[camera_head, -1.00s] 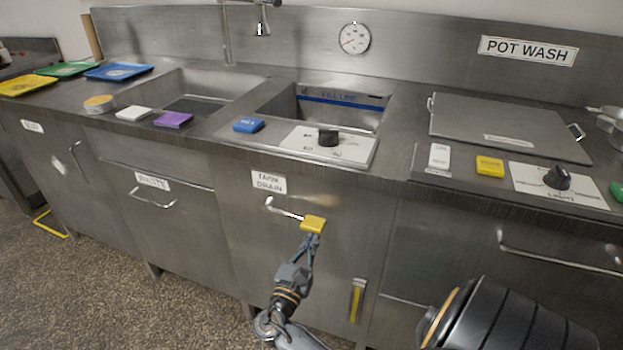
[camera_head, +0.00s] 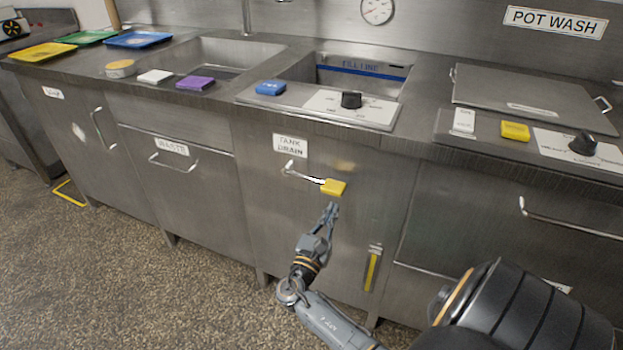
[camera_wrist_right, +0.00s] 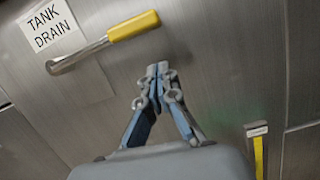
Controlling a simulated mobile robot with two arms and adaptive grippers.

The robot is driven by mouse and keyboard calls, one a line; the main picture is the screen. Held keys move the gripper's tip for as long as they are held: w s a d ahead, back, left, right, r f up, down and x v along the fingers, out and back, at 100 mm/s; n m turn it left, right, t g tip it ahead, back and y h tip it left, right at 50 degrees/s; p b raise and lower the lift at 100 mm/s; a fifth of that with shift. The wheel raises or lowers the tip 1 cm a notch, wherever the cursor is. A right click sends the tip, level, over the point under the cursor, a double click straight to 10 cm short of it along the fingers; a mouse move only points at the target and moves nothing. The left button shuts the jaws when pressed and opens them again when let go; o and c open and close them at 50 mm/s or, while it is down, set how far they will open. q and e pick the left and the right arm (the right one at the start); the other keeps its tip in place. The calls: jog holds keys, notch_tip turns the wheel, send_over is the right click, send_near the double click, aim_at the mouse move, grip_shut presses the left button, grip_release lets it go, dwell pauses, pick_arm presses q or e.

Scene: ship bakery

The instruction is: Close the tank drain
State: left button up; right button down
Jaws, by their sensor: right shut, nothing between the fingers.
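The tank drain lever is a metal rod with a yellow grip (camera_head: 333,187). It sticks out from the cabinet front below the "TANK DRAIN" label (camera_head: 290,145). The rod runs nearly level, from upper left to the grip at right. In the right wrist view the yellow grip (camera_wrist_right: 133,25) is above my gripper. My right gripper (camera_head: 331,210) is shut and empty, just below the grip, with a small gap visible. Its fingertips (camera_wrist_right: 158,70) meet in the right wrist view. My left gripper is not in view.
A sink and a tank with a blue fill line (camera_head: 362,68) are in the counter above. A dial knob (camera_head: 351,100) and blue block (camera_head: 270,88) sit at its front edge. Metal door handles (camera_head: 172,163) stick out nearby. The floor (camera_head: 130,260) in front is clear.

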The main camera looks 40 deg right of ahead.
jog(key=v, duration=1)
jog(key=shift+f, duration=0.25)
